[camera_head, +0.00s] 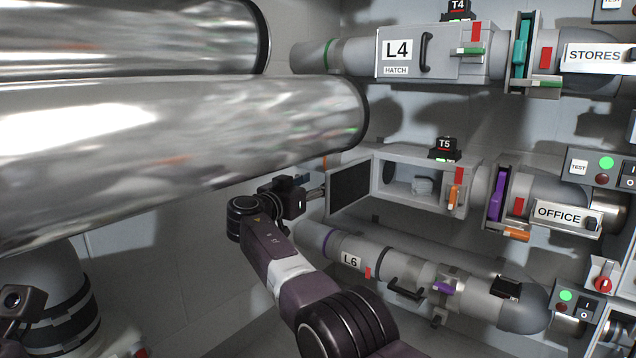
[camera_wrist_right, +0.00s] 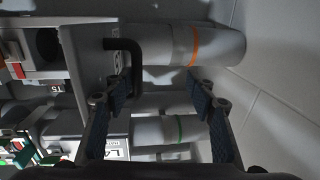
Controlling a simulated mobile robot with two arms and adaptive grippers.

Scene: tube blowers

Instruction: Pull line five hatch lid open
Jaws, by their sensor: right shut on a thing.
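The line five hatch box (camera_head: 440,165), under the T5 unit, stands open at the front. A clear, crumpled-looking thing (camera_head: 422,187) lies inside. Its lid (camera_head: 349,188) is swung out to the left, its dark inner face toward the head camera. In the right wrist view the handle (camera_wrist_right: 126,46) stands by the left finger of my gripper (camera_wrist_right: 160,85); the exact contact is hard to see.
Two large shiny pipes (camera_head: 180,150) fill the upper left in front of the head camera. The line four hatch (camera_head: 398,50), shut, is above; the L6 tube (camera_head: 380,262) runs below. An OFFICE panel (camera_head: 562,214) and test switches (camera_head: 605,168) are at right.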

